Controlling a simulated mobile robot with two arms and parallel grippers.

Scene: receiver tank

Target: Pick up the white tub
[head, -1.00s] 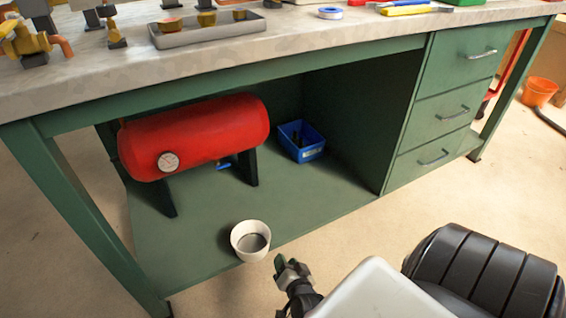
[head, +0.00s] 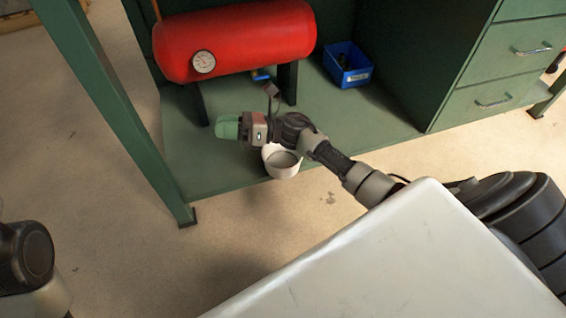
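The white tub (head: 284,172) stands upright near the front edge of the green lower shelf (head: 225,178), under the bench. It is open at the top with grey inside. My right gripper (head: 227,127), with green fingertips, is just left of the tub and above it in the picture. Its wrist crosses in front of the tub's upper rim and hides part of it. The fingers show from the side, so I cannot tell whether they are open or shut. My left gripper is not in view; only a dark part of my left arm shows at lower left.
A red tank (head: 240,42) with a gauge (head: 204,62) lies on dark supports behind the gripper. A blue bin (head: 347,65) stands at the back right of the shelf. A green bench leg (head: 120,110) is at left, and drawers (head: 510,75) are at right.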

